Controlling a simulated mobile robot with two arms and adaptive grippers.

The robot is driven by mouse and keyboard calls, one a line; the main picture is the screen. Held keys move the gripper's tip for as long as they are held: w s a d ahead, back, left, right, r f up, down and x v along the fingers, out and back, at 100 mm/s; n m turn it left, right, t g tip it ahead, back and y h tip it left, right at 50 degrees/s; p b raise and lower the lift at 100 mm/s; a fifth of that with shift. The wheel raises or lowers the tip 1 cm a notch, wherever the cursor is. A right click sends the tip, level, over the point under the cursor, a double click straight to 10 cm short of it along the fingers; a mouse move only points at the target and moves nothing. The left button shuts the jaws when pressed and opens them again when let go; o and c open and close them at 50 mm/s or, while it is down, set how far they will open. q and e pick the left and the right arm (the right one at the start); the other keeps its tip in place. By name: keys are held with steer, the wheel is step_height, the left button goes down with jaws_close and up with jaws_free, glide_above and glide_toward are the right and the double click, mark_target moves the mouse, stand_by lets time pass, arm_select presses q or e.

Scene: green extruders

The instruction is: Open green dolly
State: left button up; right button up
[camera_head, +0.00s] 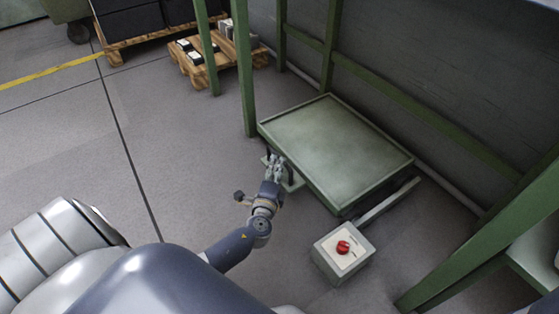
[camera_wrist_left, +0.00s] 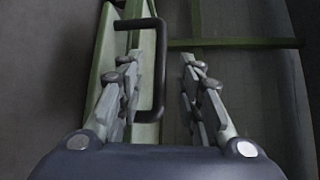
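The green dolly (camera_head: 335,145) is a low, flat-topped green platform with a raised rim, standing on the floor between green posts. My left gripper (camera_head: 274,163) is at the dolly's left side, close to a dark handle there. In the left wrist view the black U-shaped handle (camera_wrist_left: 161,65) stands out from a green panel (camera_wrist_left: 105,52). My left gripper (camera_wrist_left: 160,90) is open, with the handle's long bar between its fingers, nearer the left finger. I cannot tell whether that finger touches the bar. My right gripper is not in view.
A grey box with a red button (camera_head: 343,247) stands in front of the dolly, at the end of a grey bar. Green posts (camera_head: 243,65) rise behind and at the right. A wooden pallet (camera_head: 203,66) lies at the back. The floor at left is clear.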

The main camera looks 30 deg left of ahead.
mark_target(279, 156)
arm_select(q)
steer(key=b+x, duration=0.1)
steer(key=x, duration=0.4)
steer(key=shift+w+a, duration=0.1)
steer(key=shift+w, duration=0.15)
jaws_close()
